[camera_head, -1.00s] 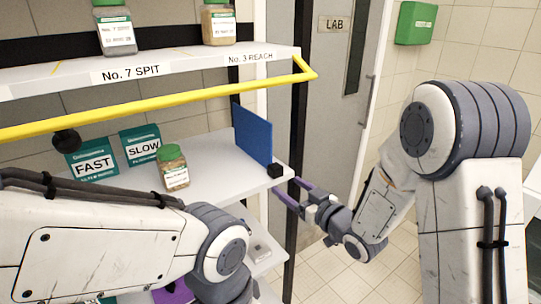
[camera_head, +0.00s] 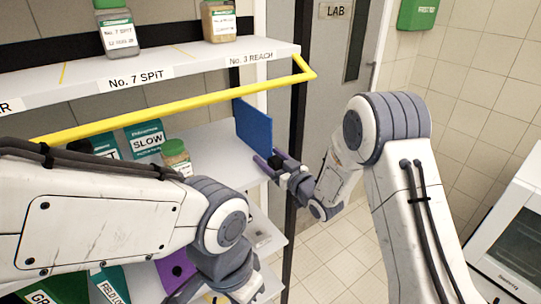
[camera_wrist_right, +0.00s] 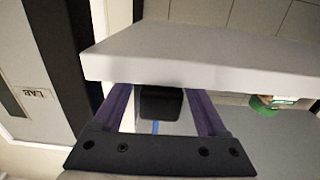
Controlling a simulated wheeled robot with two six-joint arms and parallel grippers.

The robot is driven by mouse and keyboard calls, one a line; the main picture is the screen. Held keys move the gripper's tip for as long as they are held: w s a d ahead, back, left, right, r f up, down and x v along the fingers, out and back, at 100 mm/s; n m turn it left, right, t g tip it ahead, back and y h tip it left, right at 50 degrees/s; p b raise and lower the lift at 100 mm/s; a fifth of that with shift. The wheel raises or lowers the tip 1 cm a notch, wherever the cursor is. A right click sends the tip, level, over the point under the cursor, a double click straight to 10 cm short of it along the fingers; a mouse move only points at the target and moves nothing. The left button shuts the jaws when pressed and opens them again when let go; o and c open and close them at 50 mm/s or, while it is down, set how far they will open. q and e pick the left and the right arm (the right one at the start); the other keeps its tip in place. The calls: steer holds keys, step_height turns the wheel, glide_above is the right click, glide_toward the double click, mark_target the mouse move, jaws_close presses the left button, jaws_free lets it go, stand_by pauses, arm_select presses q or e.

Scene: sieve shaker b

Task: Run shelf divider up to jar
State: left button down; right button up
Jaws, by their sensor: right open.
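The shelf divider is an upright blue panel (camera_head: 253,127) near the right end of the middle shelf, with a black knob (camera_head: 277,161) at its front edge. The jar (camera_head: 175,155), with a green lid and brownish contents, stands on the same shelf to the left, its lower part hidden by my left arm. My right gripper (camera_head: 270,158) is open at the shelf end, its purple fingers on either side of the knob. In the right wrist view the black knob (camera_wrist_right: 160,103) sits between the fingers, apparently not gripped. My left gripper (camera_head: 245,288) is low, partly out of frame.
A yellow rail (camera_head: 170,107) runs along the front of the upper shelf (camera_head: 200,68), which carries two jars. The SLOW card (camera_head: 146,138) stands behind the jar. The shelf between jar and divider is clear. Binders stand below; a door is at right.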

jaws_close()
stand_by(1.4)
